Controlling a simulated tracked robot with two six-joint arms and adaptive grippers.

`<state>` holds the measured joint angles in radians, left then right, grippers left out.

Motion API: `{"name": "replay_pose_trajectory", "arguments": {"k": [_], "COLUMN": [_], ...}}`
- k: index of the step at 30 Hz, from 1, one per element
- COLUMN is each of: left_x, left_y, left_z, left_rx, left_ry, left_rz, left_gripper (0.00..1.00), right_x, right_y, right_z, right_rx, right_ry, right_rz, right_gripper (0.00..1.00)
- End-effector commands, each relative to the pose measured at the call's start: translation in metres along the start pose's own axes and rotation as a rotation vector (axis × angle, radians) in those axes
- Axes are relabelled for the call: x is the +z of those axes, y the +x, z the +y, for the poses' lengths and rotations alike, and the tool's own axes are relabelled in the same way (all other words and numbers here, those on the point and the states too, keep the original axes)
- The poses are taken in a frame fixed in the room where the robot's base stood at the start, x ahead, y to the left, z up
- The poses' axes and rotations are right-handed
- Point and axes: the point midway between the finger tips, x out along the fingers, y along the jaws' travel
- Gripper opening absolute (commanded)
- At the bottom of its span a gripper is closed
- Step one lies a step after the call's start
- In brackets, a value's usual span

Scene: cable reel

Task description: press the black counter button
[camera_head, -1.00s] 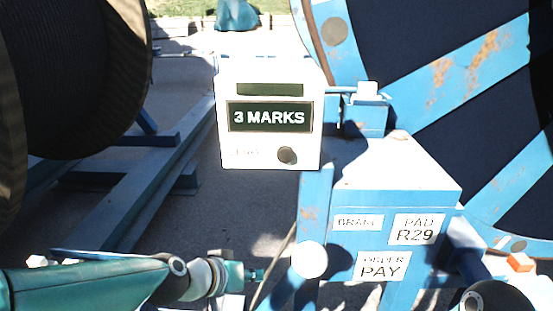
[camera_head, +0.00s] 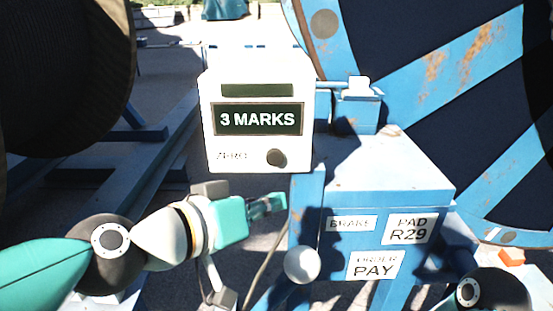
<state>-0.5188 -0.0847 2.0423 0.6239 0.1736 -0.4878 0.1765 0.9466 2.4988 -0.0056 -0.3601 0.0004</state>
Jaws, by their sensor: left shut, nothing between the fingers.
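The black counter button (camera_head: 276,157) is a round dark knob at the lower right of the white counter box (camera_head: 220,90). The word ZERO is printed to its left, and the box's display (camera_head: 257,119) reads "3 MARKS". My left gripper (camera_head: 279,203) is shut and empty. In the picture its fingertips are just below the button, apart from it, in front of the blue stand. My right gripper is not in view.
A blue stand (camera_head: 385,170) carries labels BRAKE, PAD R29 and ORDER PAY. A white ball knob (camera_head: 302,265) is below my left fingertips. A large blue reel (camera_head: 440,75) fills the right, and a dark reel (camera_head: 65,75) the left.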

Motion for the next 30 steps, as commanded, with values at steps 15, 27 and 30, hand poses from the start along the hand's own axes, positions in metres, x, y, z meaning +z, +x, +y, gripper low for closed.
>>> {"name": "replay_pose_trajectory", "arguments": {"k": [15, 27, 30], "left_x": [-0.018, -0.041, -0.043], "left_y": [0.026, 0.057, 0.06], "left_z": [-0.021, -0.043, -0.045], "left_rx": [-0.004, -0.003, -0.003], "left_ry": [-0.002, -0.001, -0.001], "left_rz": [0.0, 0.0, 0.0], "left_gripper": [0.0, 0.0, 0.0], "right_x": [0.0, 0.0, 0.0], "right_y": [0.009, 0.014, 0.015], "right_z": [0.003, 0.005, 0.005], "right_rx": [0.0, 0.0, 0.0], "right_ry": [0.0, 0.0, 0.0], "right_rz": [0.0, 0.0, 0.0], "right_gripper": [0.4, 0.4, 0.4]}}
